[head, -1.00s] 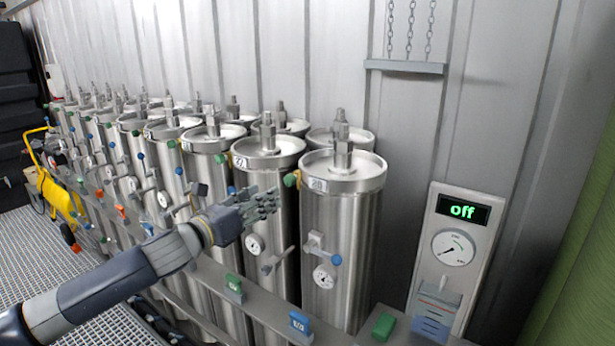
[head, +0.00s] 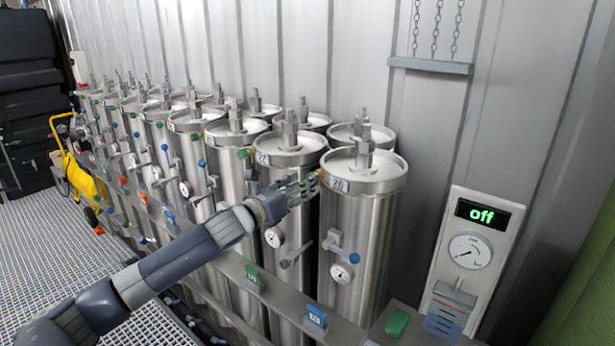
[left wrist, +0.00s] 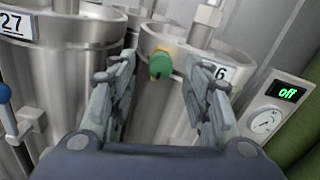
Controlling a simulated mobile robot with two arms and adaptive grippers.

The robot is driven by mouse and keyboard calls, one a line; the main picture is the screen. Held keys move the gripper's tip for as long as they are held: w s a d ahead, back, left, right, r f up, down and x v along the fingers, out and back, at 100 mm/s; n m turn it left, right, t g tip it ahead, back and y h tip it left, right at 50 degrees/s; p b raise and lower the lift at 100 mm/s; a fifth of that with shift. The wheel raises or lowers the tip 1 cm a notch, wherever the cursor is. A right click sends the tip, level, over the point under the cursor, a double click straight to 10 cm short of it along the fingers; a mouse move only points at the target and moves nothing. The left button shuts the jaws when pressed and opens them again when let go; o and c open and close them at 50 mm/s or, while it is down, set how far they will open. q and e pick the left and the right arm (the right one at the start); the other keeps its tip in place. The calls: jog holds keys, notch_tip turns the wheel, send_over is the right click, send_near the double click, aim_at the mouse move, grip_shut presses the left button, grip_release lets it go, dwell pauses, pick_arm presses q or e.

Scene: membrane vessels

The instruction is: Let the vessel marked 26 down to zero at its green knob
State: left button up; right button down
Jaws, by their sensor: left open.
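The vessel marked 26 (head: 358,230) is the steel cylinder at the front right of the row in the head view. Its label shows partly in the left wrist view as a 6 (left wrist: 222,74). Its green knob (left wrist: 160,66), with a yellow part, sits high on its side in the left wrist view. In the head view the fingers mostly hide the knob. My left gripper (head: 306,187) is open beside the vessel's top. In the left wrist view the knob shows between its spread fingers, which do not appear closed on it. My right gripper is not in view.
The vessel marked 27 (left wrist: 70,85) stands close on the left. Vessel 26 carries a small gauge (head: 341,273) and a blue-tipped lever (head: 342,246). A panel (head: 468,265) reading "off" stands at right. A rail (head: 285,300) with coloured tags runs in front.

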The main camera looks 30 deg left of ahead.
pick_arm(q)
jog(key=shift+w+d+p, duration=0.15)
jog(key=shift+w+p, duration=0.35)
jog(key=shift+w, duration=0.95)
jog(key=shift+c, duration=0.4)
grip_shut()
